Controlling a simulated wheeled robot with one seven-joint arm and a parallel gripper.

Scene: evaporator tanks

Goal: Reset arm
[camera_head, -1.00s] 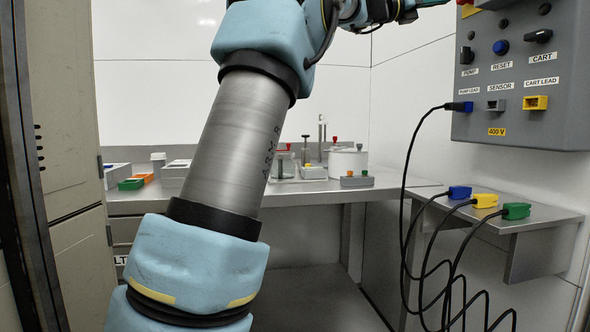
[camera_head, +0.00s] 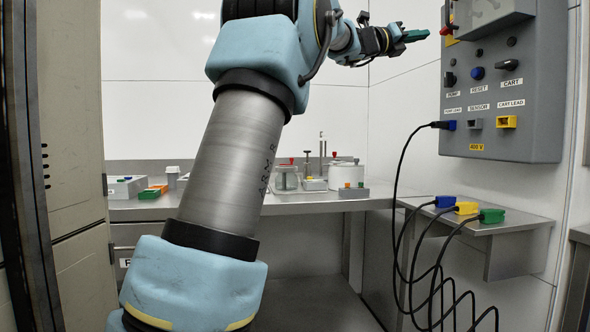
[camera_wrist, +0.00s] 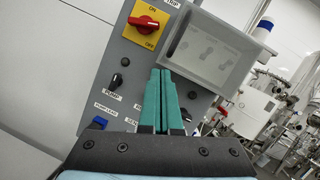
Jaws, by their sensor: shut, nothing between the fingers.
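My gripper (camera_head: 416,36) is at the upper right in the head view, to the left of the upper part of the grey control panel (camera_head: 498,130). Its green fingers point right, toward the panel. In the wrist view my gripper (camera_wrist: 162,75) shows its two green fingers together, with nothing between them. Behind them are the panel's red switch on a yellow plate (camera_wrist: 146,22), a tilted grey screen (camera_wrist: 208,46) and a PUMP knob (camera_wrist: 115,82). I cannot tell the exact gap between fingertips and panel.
A small shelf (camera_head: 520,226) below the panel holds blue, yellow and green plugs with hanging black cables. A blue plug (camera_head: 444,125) sits in the panel. A workbench (camera_head: 300,206) with jars and boxes stands behind my arm. A beige cabinet (camera_head: 72,120) is close on the left.

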